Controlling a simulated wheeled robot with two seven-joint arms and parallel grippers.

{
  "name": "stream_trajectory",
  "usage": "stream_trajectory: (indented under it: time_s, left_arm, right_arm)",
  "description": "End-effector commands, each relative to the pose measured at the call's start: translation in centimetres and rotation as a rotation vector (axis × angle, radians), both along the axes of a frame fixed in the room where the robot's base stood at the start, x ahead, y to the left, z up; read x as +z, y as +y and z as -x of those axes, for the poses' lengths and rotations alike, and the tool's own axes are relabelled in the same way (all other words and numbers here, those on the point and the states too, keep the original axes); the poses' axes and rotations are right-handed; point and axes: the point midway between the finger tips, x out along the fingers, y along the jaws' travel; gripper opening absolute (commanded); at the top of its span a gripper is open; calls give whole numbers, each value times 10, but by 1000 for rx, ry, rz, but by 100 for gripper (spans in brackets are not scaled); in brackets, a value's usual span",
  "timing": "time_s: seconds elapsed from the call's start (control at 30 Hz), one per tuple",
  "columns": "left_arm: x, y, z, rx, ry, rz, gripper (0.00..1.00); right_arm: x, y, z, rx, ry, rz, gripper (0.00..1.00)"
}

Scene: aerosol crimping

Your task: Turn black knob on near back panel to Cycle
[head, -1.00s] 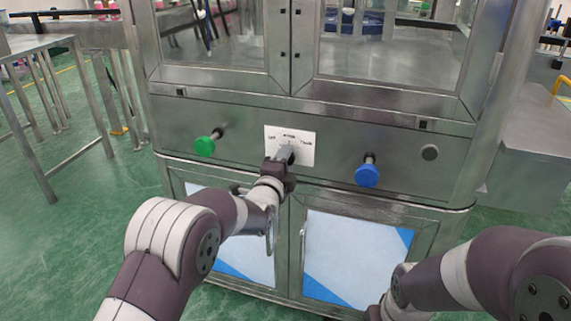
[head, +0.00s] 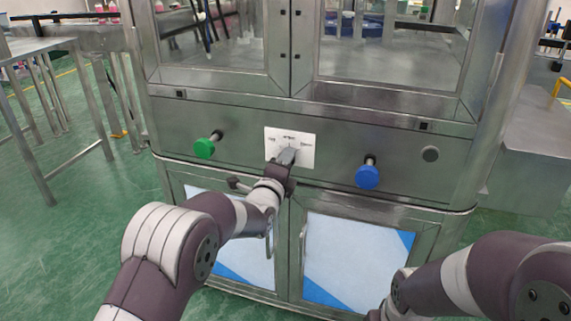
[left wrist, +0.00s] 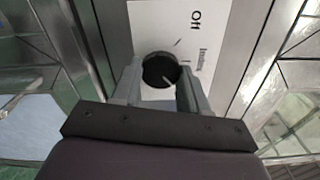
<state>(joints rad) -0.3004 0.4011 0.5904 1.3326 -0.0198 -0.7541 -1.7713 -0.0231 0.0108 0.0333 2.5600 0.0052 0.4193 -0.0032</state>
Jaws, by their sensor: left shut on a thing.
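The black knob (left wrist: 161,70) sits on a white label plate (left wrist: 172,22) on the cabinet's near panel. In the left wrist view it lies between the two grey fingers of my left gripper (left wrist: 160,76), which is shut on it. A light pointer line on the knob's face points to the lower right. In the head view the plate (head: 304,138) shows several small labels, and my left gripper (head: 287,157) covers the knob.
A green button (head: 205,148) sticks out left of the plate and a blue button (head: 367,176) to its right. Cabinet doors with handles (head: 303,245) are below, glass windows above. A metal table (head: 40,45) stands at the left.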

Motion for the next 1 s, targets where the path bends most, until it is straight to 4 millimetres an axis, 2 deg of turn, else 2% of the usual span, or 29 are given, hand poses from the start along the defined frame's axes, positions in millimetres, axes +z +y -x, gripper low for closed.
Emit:
stream_trajectory:
  time_s: [0.07, 0.1, 0.17, 0.47, 0.57, 0.67, 0.9, 1.0]
  left_arm:
    - [-2, 0, 0, -1, 4, -3, 13]
    - [-2, 0, 0, -1, 4, -3, 50]
    - [-2, 0, 0, -1, 4, -2, 69]
    - [0, 0, 1, -1, 2, -1, 69]
    - [1, 3, 9, 0, 3, -1, 69]
    - [2, 9, 28, -1, 2, -1, 69]
    - [2, 29, 89, 0, 4, -1, 69]
    - [1, 35, 107, 0, 3, -1, 69]
  right_arm:
    - [0, 0, 0, 0, 0, 0, 0]
    - [0, 0, 0, 0, 0, 0, 0]
    - [0, 0, 0, 0, 0, 0, 0]
    - [0, 0, 0, 0, 0, 0, 0]
    - [3, 0, 0, 0, 0, 0, 0]
    - [8, 0, 0, 0, 0, 0, 0]
    - [19, 0, 0, 0, 0, 0, 0]
    - [22, 0, 0, 0, 0, 0, 0]
